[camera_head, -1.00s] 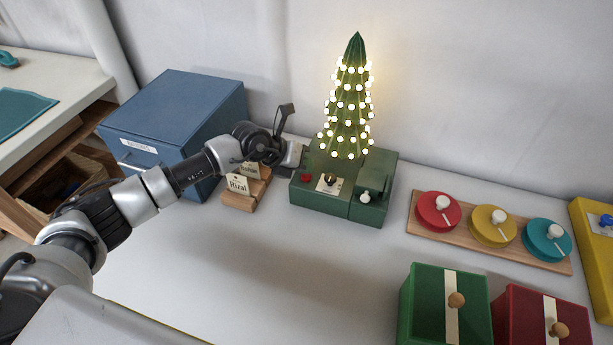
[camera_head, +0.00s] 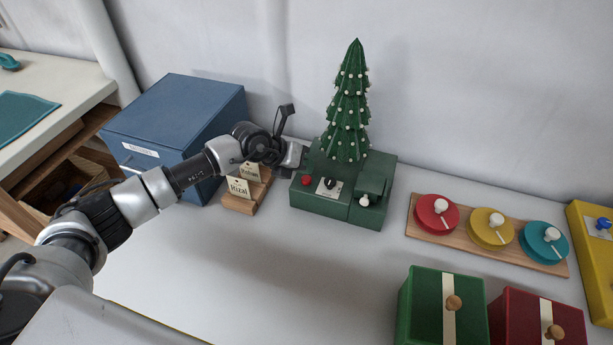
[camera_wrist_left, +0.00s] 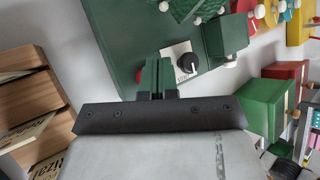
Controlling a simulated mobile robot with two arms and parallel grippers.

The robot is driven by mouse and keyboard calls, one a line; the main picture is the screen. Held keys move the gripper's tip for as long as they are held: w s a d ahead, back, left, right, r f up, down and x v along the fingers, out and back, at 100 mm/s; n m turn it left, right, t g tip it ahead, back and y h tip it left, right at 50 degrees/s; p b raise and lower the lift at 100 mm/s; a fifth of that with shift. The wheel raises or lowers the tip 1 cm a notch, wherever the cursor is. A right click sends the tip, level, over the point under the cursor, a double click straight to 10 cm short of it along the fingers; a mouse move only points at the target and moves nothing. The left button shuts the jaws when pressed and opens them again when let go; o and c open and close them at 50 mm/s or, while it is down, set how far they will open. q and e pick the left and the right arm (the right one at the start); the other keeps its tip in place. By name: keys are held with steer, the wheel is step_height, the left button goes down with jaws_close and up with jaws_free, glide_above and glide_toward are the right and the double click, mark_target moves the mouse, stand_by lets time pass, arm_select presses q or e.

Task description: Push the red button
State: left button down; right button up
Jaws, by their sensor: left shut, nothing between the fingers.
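The red button (camera_head: 306,181) sits on the front left of the green box (camera_head: 322,204), which carries a small Christmas tree (camera_head: 347,110) with its lights off. A black knob (camera_head: 330,184) on a white plate is to the button's right. My left gripper (camera_head: 298,162) is shut and empty, just behind and above the button at the box's left side. In the left wrist view the closed fingertips (camera_wrist_left: 157,75) are over the green box, with a sliver of the red button (camera_wrist_left: 139,77) beside them. I cannot tell whether they touch it. My right gripper is not in view.
A blue drawer cabinet (camera_head: 176,128) and a wooden card holder (camera_head: 246,198) stand to the left. A board with red, yellow and teal dials (camera_head: 489,242) lies to the right. Green (camera_head: 427,305) and red (camera_head: 512,318) boxes stand at the front right. The table's front middle is clear.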

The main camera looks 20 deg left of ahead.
mark_target(304, 177)
arm_select(q)
steer(key=shift+r, duration=0.15)
step_height(304, 177, up, 6)
steer(key=p, duration=0.5)
stand_by(0.6)
